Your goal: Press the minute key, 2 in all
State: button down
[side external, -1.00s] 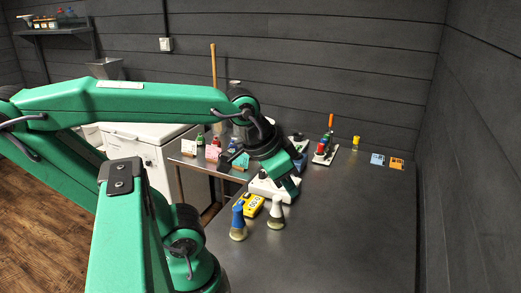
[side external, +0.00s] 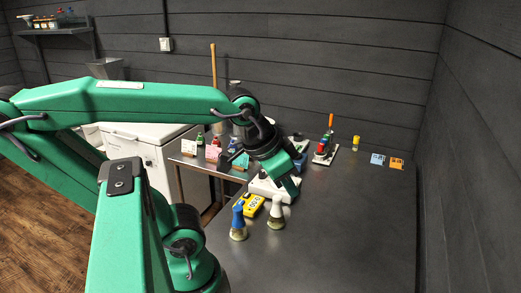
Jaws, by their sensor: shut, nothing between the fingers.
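My gripper (side external: 291,190) is shut and empty, pointing down over a white device (side external: 262,187) on the dark table. The device is partly hidden behind my gripper and wrist. A yellow device (side external: 253,205) with a pale face lies just in front of it, partly covered by a blue-topped bottle. I cannot make out the minute key or which device bears it. I cannot tell whether my fingertips touch the white device.
A blue-topped bottle (side external: 238,222) and a white-topped bottle (side external: 276,213) stand in front. Behind is a rack (side external: 323,157) with coloured items. A yellow jar (side external: 356,143), a blue card (side external: 377,159) and an orange card (side external: 397,163) sit at the back right. The table's front right is clear.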

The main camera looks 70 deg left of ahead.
jog(key=n+g+h, duration=0.6)
jog(key=n+g, duration=0.4)
jog(key=n, duration=0.9)
send_over(247, 195)
jog(key=w, duration=0.1)
notch_tip(247, 195, down, 10)
jog(key=shift+s+a+f+n, duration=0.35)
jog(key=shift+a+f+n, duration=0.15)
jog(key=shift+f, duration=0.1)
jog(key=shift+f, duration=4.3)
